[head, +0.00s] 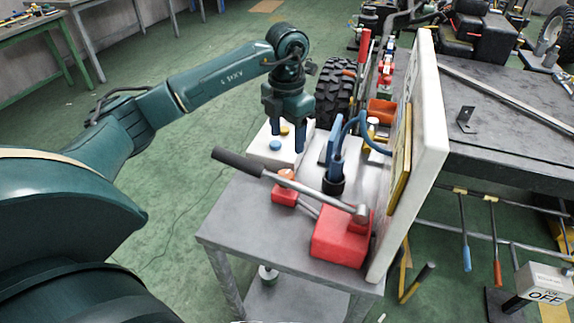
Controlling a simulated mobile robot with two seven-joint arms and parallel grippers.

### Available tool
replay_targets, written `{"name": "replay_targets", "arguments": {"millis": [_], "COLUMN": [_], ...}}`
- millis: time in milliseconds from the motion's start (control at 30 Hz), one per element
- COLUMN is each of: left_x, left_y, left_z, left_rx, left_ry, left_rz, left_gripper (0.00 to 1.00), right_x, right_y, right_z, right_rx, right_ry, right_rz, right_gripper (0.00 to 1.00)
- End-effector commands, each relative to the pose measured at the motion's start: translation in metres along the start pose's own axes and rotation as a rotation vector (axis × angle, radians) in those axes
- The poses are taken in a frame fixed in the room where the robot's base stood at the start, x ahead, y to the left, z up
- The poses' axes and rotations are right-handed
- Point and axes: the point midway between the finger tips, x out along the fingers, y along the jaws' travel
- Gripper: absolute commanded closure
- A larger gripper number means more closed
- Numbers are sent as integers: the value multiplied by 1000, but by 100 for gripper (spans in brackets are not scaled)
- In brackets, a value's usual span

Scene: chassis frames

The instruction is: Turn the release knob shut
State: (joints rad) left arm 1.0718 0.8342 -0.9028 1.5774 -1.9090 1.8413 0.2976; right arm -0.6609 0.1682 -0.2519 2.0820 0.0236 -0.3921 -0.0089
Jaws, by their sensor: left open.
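A red pump block (341,238) sits on a grey metal cart, with a long lever (310,190) ending in a black handle at the left. A small orange knob (286,174) tops a smaller red block (284,196) under the lever; it may be the release knob, but I cannot tell for sure. My left gripper (287,138) is open and empty, with blue fingers pointing down. It appears beyond the lever, over a white box (285,155) with a blue and a yellow button. It looks apart from the orange knob. My right gripper is not in view.
The grey cart (225,225) has a bare left part. A white upright panel (428,140) closes its right side. A blue hose (368,143) and a black-and-blue fitting (334,175) stand near the lever. A dark workbench (500,110) lies to the right. Green floor is clear at left.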

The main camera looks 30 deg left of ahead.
Motion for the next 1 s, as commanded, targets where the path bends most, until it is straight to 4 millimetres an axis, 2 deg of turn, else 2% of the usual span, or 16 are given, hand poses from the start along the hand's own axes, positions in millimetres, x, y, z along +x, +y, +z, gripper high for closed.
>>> {"name": "replay_targets", "arguments": {"millis": [300,500,700,1000], "left_x": [66,98,113,115], "left_y": [0,0,0,0], "left_z": [-2,-1,-1,-1], "left_rx": [-1,0,0,0], "left_ry": [6,3,1,0], "left_rz": [-1,-1,0,0], "left_gripper": [40,40,40,40], "right_x": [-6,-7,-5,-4], "right_y": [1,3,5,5], "right_z": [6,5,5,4], "right_rx": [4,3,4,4], "right_ry": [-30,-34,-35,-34], "right_rz": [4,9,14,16], "right_gripper": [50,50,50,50]}}
